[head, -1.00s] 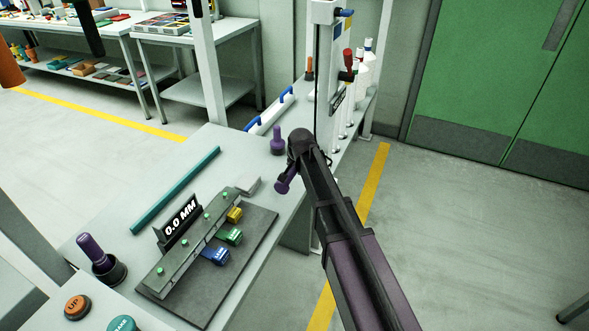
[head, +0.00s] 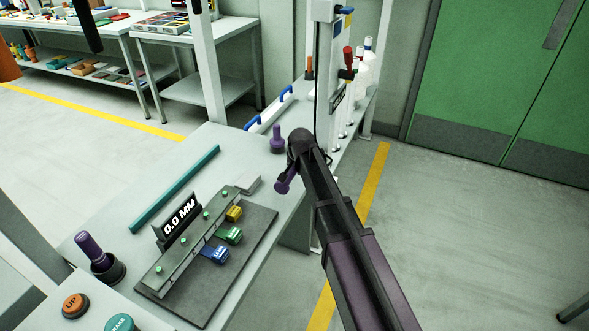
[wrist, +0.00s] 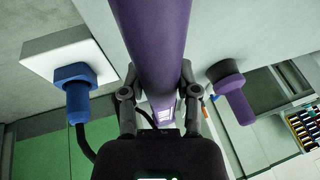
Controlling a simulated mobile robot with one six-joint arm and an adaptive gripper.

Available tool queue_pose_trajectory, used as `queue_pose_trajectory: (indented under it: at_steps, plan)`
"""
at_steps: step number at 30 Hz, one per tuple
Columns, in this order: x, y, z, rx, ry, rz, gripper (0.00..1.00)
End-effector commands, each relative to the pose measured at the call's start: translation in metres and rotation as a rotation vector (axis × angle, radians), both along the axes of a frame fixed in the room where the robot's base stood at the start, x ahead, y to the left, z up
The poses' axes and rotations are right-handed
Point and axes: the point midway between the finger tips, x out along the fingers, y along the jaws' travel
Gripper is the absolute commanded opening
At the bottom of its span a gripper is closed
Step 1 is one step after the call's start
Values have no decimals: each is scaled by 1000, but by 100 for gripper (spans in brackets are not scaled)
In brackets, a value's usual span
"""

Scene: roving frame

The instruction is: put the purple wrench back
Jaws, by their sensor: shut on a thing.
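My gripper (wrist: 158,98) is shut on the purple wrench (wrist: 155,40), which shows in the wrist view as a thick purple shaft running up out of the picture. In the head view my gripper (head: 291,172) is over the bench's right edge, and a purple end of the wrench (head: 284,183) sticks out below it. The rest of the wrench is hidden by my arm. Another purple piece with a wider dark base (head: 277,140) stands on the bench just behind my gripper; it also shows in the wrist view (wrist: 235,98), apart from the fingers.
A purple handle (head: 90,247) stands in a black cup at the bench's left. A gauge reading 0.0 MM (head: 182,217) with coloured blocks and a teal bar (head: 175,189) lie on the bench. A white post (head: 324,70) rises behind my arm.

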Motion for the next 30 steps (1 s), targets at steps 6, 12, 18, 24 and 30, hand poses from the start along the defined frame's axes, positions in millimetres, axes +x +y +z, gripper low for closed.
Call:
queue_pose_trajectory:
  at_steps: [6, 12, 18, 24, 30]
  plan:
    - [0, 1, -5, 0, -1, 1, 0]
    - [0, 1, -8, 0, -1, 1, 0]
    - [0, 1, -11, 0, -1, 1, 0]
    - [0, 1, -15, 0, -1, 1, 0]
    - [0, 1, -17, 0, -1, 1, 0]
